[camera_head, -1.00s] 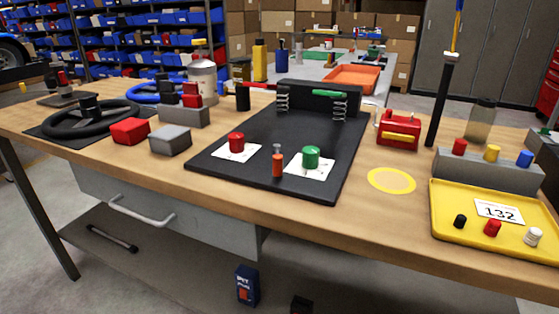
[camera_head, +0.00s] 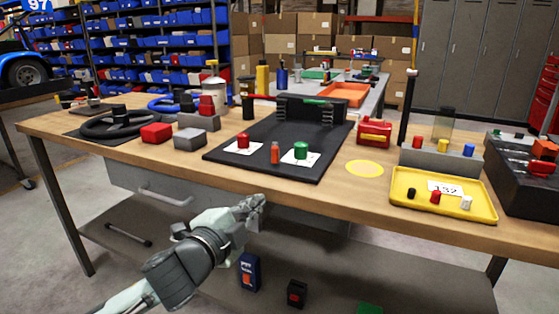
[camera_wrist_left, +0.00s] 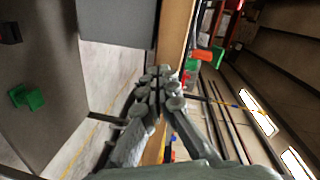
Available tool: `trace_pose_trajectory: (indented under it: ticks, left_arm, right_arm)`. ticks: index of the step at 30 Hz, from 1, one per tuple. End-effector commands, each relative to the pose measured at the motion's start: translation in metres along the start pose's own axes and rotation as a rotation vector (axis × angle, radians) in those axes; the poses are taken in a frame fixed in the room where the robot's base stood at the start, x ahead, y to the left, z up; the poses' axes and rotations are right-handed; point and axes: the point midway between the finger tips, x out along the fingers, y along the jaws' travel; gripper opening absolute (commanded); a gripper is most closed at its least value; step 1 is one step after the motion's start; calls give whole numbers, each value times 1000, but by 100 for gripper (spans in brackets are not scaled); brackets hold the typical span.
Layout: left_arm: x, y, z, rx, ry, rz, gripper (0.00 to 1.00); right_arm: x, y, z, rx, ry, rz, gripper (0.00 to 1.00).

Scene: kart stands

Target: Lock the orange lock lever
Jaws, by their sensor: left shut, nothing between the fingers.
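The orange lock lever (camera_head: 275,153) stands upright at the front edge of a black board (camera_head: 268,172) on the workbench. It is between a red knob (camera_head: 243,141) and a green knob (camera_head: 301,150), each on a white card. My left gripper (camera_head: 254,203) is in front of the bench's front edge, lower in the picture than the lever and apart from it. Its fingers are together and empty, as the left wrist view (camera_wrist_left: 165,85) also shows. An orange piece (camera_wrist_left: 202,55) beside a green one there may be the lever. My right gripper is out of view.
A drawer and lower shelf (camera_head: 190,250) are under the benchtop.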

Motion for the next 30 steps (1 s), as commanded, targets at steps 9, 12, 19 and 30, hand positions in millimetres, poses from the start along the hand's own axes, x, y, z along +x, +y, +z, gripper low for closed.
trace_pose_trajectory:
  ticks: [9,12,19,30]
  left_arm:
    - [-5,-44,-45,286,164,-73,0]
    - [-7,-49,-51,337,190,-83,0]
    - [-8,-52,-55,372,209,-90,0]
    - [-9,-51,-57,370,208,-90,0]
  right_arm:
    - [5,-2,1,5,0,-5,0]
    - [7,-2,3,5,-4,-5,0]
    - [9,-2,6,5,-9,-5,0]
    - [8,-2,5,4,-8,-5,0]
